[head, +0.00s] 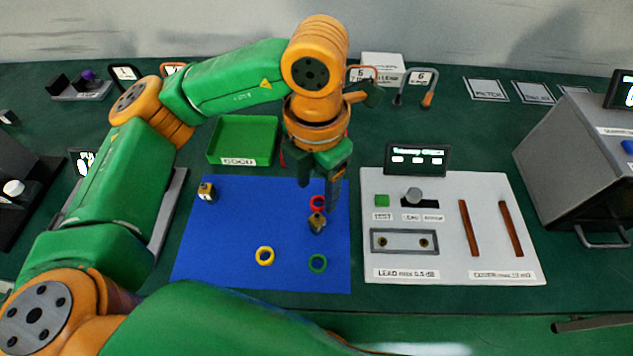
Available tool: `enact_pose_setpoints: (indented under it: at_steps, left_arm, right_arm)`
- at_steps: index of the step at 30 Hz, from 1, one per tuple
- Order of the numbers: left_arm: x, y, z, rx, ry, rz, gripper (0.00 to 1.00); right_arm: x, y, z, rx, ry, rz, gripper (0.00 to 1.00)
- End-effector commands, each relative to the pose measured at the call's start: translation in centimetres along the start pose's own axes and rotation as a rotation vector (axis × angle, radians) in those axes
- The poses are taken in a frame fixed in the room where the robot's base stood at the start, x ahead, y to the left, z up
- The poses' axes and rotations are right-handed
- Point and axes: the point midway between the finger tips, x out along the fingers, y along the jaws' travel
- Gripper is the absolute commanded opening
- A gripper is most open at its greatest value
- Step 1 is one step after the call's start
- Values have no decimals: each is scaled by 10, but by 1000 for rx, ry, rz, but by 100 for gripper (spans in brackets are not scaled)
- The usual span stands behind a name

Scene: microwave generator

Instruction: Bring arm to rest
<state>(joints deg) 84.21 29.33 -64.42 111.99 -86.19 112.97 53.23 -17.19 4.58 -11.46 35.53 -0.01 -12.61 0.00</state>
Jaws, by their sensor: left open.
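My left gripper (320,187) hangs from the green and orange arm over the upper right part of the blue mat (225,255), jaws pointing down. It is open. A small orange and dark block (317,222) stands on the mat just below the fingers; I cannot tell whether they touch it. A red ring (317,202) lies right by the fingers, partly hidden. My right gripper is not in view.
A green tray (213,140) stands behind. A white test panel (450,230) with a display (417,160) and a grey box (570,160) are at right.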

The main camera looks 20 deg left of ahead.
Motion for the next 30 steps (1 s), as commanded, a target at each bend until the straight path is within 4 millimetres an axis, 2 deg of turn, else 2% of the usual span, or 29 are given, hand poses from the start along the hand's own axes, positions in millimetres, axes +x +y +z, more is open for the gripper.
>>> enact_pose_setpoints:
  at_steps: [5, 17, 19, 25, 30]
  left_arm:
    - [-16, 0, 0, 0, 0, -1, 62]
    - [-17, 0, 0, 0, 1, -1, 62]
    - [-26, 0, 0, 0, 0, -1, 62]
    - [-76, 0, 0, 0, 1, -1, 62]
    - [-97, 0, 0, 0, 1, -1, 62]
  right_arm:
    - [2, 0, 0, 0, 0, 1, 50]
    - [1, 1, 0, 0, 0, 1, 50]
    - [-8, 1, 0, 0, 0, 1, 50]
    - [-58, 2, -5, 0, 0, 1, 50]
    - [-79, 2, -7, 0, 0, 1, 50]
